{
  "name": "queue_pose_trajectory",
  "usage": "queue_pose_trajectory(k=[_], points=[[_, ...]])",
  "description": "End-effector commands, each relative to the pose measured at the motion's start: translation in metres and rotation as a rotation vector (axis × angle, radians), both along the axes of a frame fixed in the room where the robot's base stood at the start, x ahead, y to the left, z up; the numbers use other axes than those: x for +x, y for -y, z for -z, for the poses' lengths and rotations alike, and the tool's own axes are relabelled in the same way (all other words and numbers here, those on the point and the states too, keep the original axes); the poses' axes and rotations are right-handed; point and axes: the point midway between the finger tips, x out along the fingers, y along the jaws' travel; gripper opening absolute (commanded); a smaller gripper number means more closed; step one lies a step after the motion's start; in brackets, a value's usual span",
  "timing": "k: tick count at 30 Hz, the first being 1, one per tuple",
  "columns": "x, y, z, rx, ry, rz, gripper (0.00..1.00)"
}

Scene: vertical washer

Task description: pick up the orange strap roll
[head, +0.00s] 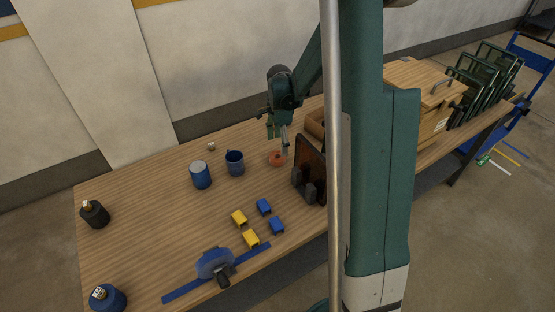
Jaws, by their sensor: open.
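The orange strap roll (275,159) is a small round reddish-orange thing lying on the wooden table, right of the dark blue mug. My gripper (278,143) is open and points down just above and beside the roll, with its fingertips close to it. I cannot tell whether a finger touches the roll. My gripper partly covers the far side of the roll.
A blue mug (235,163) and a blue can (200,175) stand left of the roll. A dark upright panel (311,167) stands close on its right. Yellow blocks (239,217) and blue blocks (264,207) lie in front.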

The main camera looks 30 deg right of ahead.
Motion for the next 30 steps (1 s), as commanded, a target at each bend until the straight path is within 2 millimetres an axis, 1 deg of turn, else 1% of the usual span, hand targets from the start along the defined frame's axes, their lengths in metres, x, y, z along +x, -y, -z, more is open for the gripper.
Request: queue_pose_trajectory(k=[9, 18, 21, 30], points=[[0.000, 0.000, 0.002, 0.000, 0.000, -0.001, 0.62], [0.000, 0.000, 0.022, 0.000, 0.000, -0.001, 0.62], [0.000, 0.000, 0.026, 0.000, 0.000, -0.001, 0.62], [0.000, 0.000, 0.026, 0.000, 0.000, -0.001, 0.62]])
